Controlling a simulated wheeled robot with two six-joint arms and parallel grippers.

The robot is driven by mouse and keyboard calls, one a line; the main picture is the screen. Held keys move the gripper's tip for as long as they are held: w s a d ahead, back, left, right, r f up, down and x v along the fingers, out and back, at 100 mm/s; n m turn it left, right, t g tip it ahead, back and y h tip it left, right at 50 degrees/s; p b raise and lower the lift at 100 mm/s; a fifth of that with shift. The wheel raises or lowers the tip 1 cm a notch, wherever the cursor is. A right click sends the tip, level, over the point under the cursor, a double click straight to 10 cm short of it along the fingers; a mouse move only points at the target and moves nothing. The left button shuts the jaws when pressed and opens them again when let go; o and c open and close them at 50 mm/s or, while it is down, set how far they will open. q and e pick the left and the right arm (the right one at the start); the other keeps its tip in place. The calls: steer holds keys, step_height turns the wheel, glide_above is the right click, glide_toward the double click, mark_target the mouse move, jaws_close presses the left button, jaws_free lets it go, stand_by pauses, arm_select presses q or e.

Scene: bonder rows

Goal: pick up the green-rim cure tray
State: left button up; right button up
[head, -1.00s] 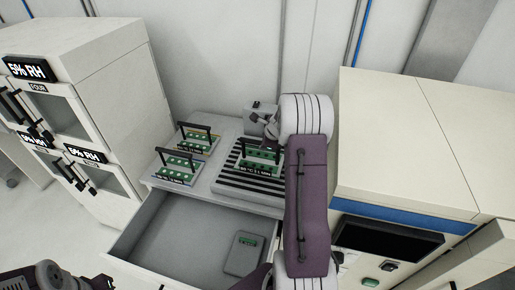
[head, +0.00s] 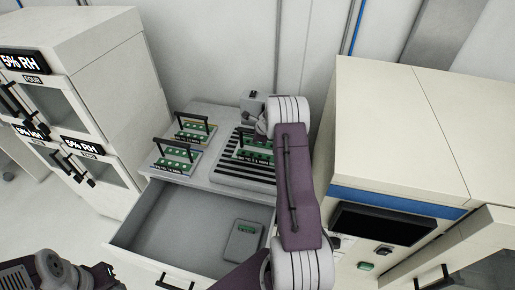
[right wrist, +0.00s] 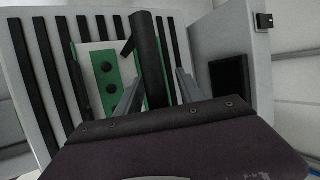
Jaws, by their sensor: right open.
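A cure tray (head: 250,155) with green boards and an upright black handle sits on the black-striped plate (head: 228,172). In the right wrist view the tray (right wrist: 122,68) shows green parts beside its dark handle (right wrist: 150,60). My right gripper (right wrist: 158,90) is open, with its two grey fingers on either side of the handle. My right arm hides part of the tray in the head view. My left gripper (head: 108,272) is at the lower left, away from the trays, and its jaws are not clear.
Two similar handled trays, a rear one (head: 194,128) and a front one (head: 176,158), stand left of the striped plate. An open drawer (head: 190,225) below holds a grey item (head: 243,240). White cabinets flank the bench at left (head: 95,50) and right (head: 390,120).

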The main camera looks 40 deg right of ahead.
steer(key=shift+s+a+r, duration=0.15)
steer(key=shift+s+r, duration=0.1)
jaws_close()
steer(key=shift+w, duration=0.1)
stand_by(0.9)
